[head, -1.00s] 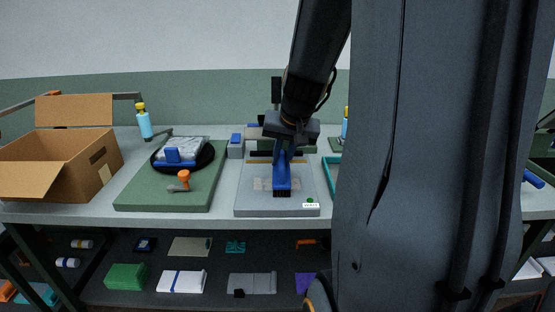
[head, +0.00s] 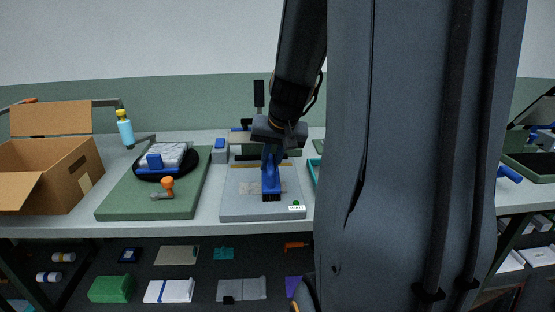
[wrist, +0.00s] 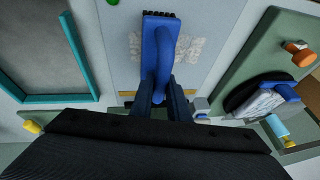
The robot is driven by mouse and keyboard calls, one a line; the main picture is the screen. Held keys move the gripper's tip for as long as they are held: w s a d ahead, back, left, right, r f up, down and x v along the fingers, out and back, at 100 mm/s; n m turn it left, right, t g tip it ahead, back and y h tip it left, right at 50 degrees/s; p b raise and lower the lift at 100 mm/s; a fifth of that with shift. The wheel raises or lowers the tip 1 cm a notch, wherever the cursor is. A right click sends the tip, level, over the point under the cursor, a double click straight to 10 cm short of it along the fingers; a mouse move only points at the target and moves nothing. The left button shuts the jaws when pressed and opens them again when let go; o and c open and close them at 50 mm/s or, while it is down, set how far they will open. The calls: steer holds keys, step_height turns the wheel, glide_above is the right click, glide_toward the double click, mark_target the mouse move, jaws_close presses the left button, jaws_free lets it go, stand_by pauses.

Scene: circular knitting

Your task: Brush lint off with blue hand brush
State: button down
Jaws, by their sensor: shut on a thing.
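My gripper (head: 271,150) is shut on the handle of the blue hand brush (head: 271,181), above the grey plate (head: 236,210) in the head view. In the wrist view the fingers (wrist: 162,108) close around the handle of the brush (wrist: 159,45), whose dark bristles point to the top of the picture. A pale, speckled lint patch (wrist: 196,50) lies on the plate beside and partly behind the brush; it also shows in the head view (head: 247,188). I cannot tell whether the bristles touch the plate.
A green board (head: 120,208) to the left carries a black round plate with a wrapped bundle (head: 175,155) and an orange-knobbed tool (head: 166,187). An open cardboard box (head: 75,180) stands far left. A teal-edged tray (wrist: 60,99) flanks the grey plate. My own column hides much of the right.

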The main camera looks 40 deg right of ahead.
steer(key=shift+w+a+p, duration=0.35)
steer(key=shift+w+a, duration=0.05)
steer(key=shift+a, duration=0.2)
steer(key=shift+w+a+p, duration=0.3)
steer(key=shift+w+a, duration=0.1)
steer(key=shift+a, duration=0.2)
steer(key=shift+w+a+r+p, duration=0.1)
steer(key=shift+w+a+p, duration=0.2)
steer(key=shift+a+p, duration=0.25)
steer(key=shift+w+a+f+p, duration=0.1)
steer(key=shift+w+a+p, duration=0.35)
steer(key=shift+a, duration=0.15)
steer(key=shift+w+a+f+p, duration=0.1)
steer(key=shift+w+a+p, duration=0.3)
steer(key=shift+a, duration=0.15)
steer(key=shift+s+d+f+b, duration=0.15)
steer(key=shift+s+d+b, duration=0.2)
steer(key=shift+b, duration=0.1)
steer(key=shift+s+d+b, duration=0.45)
steer(key=shift+d+b, duration=0.15)
steer(key=shift+d, duration=0.1)
steer(key=shift+s+d+r+b, duration=0.2)
steer(key=shift+s+d+b, duration=0.4)
steer(key=shift+d, duration=0.4)
